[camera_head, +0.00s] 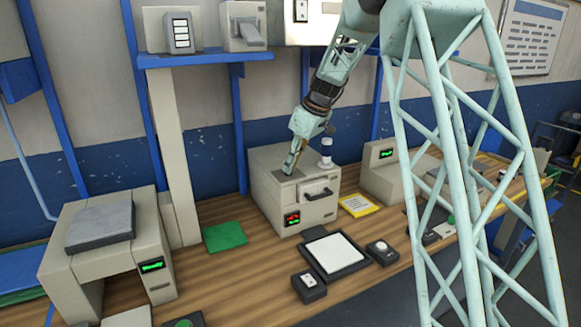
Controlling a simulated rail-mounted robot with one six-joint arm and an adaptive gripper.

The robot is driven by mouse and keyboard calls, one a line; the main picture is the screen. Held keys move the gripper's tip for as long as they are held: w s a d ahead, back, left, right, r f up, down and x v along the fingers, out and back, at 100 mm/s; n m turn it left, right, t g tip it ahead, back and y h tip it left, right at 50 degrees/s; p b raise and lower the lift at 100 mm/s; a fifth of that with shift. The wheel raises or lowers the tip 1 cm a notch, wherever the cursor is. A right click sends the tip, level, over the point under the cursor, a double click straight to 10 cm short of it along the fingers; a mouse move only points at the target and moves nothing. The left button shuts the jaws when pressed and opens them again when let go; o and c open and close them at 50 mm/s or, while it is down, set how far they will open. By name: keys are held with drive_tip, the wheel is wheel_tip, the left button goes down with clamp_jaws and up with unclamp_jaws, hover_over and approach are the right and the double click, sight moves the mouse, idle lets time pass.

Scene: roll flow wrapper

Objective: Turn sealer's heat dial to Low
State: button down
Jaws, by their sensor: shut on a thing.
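The fingers are shut on a small part there, which appears to be the heat dial. The fingers hide that part, and its setting cannot be read.
A white-and-dark cylinder (326,153) stands on the box top, close right of my gripper. A beige machine with a green display (383,154) stands to the right. A framed white pad (335,254) and small control boxes (309,285) lie in front. A green mat (224,237) lies left.

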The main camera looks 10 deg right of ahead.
drive_tip(key=c, duration=2.8)
unclamp_jaws()
drive_tip(key=shift+r, duration=0.1)
drive_tip(key=shift+v, duration=0.75)
drive_tip(key=v, duration=0.3)
drive_tip(key=shift+s+d+r, duration=0.15)
drive_tip(key=shift+d+r, duration=0.05)
drive_tip(key=s+d, duration=0.8)
drive_tip(key=shift+s+d, duration=0.15)
